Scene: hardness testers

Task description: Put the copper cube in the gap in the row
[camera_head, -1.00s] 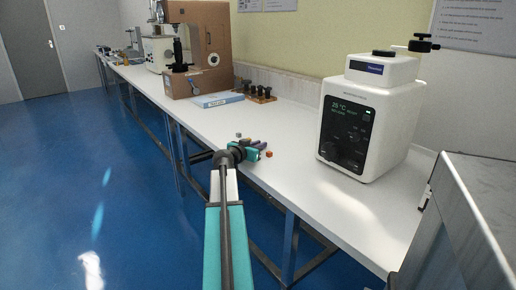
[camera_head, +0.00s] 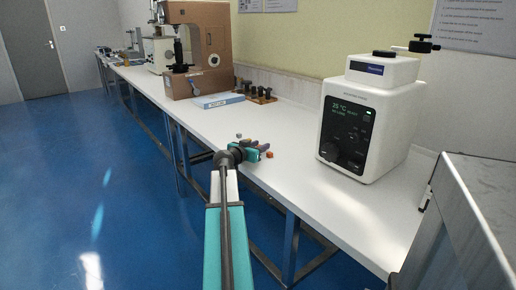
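A small copper-orange cube (camera_head: 270,155) lies on the white bench, just right of my gripper. My gripper (camera_head: 262,150) is at the end of my teal and white arm, low over the bench near its front edge. It is too small and too edge-on to tell whether its fingers are open or shut. A small grey cube (camera_head: 239,136) sits behind the gripper. Dark pieces show just beyond the gripper and are partly hidden by it. I cannot make out a row or its gap clearly.
A white tester with a dark display (camera_head: 372,128) stands at the right. A blue box (camera_head: 218,100), a wooden rack with dark knobs (camera_head: 258,95) and a large brown tester (camera_head: 197,50) stand farther back. The white bench (camera_head: 215,130) is clear between them.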

